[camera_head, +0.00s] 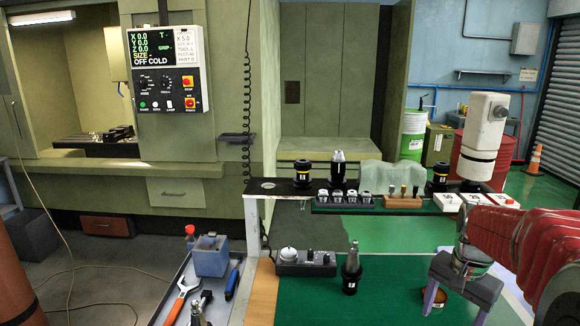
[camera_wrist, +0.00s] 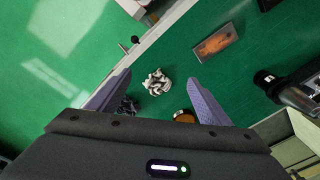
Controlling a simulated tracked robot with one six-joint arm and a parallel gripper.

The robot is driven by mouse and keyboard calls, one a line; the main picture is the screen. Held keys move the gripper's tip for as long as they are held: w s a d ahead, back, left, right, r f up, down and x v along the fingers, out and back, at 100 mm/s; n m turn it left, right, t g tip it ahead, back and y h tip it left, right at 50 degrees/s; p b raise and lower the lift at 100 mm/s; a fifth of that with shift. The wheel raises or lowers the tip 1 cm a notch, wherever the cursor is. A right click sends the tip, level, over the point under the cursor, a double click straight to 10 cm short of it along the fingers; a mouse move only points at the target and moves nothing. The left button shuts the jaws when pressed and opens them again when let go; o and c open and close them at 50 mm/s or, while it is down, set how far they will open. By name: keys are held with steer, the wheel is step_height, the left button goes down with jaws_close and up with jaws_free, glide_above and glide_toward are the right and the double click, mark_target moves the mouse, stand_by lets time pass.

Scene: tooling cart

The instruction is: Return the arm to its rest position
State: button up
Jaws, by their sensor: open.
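My gripper (camera_head: 458,306) is at the lower right of the head view, at the end of my red and white arm. Its two purple fingers point down over the green cart top (camera_head: 395,275) and are spread apart. In the wrist view my gripper (camera_wrist: 159,78) is open with nothing held between the fingers. A small white and grey piece (camera_wrist: 156,82) lies below, in line with the gap. A round amber-rimmed item (camera_wrist: 184,116) is partly hidden by the gripper body; a round tin (camera_head: 436,299) also shows between the fingers in the head view.
A black tapered tool holder (camera_head: 351,268) stands on the cart left of my gripper. A raised shelf (camera_head: 285,187) behind carries several holders, collets and white boxes (camera_head: 447,201). A grey tool tray (camera_head: 178,290) is at the left. Open green floor (camera_wrist: 65,50) lies beyond the cart edge.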

steer(key=s+a+r+n+t, duration=0.2)
steer(key=s+a+n, duration=0.3)
steer(key=s+a, duration=0.3)
steer(key=s+a+r+n+t, duration=0.2)
steer(key=s+a+n, duration=0.3)
steer(key=s+a, duration=0.3)
steer(key=a+r, duration=0.1)
steer(key=a, duration=0.2)
steer(key=shift+r+n+t, duration=0.2)
steer(key=shift+n+t, duration=0.2)
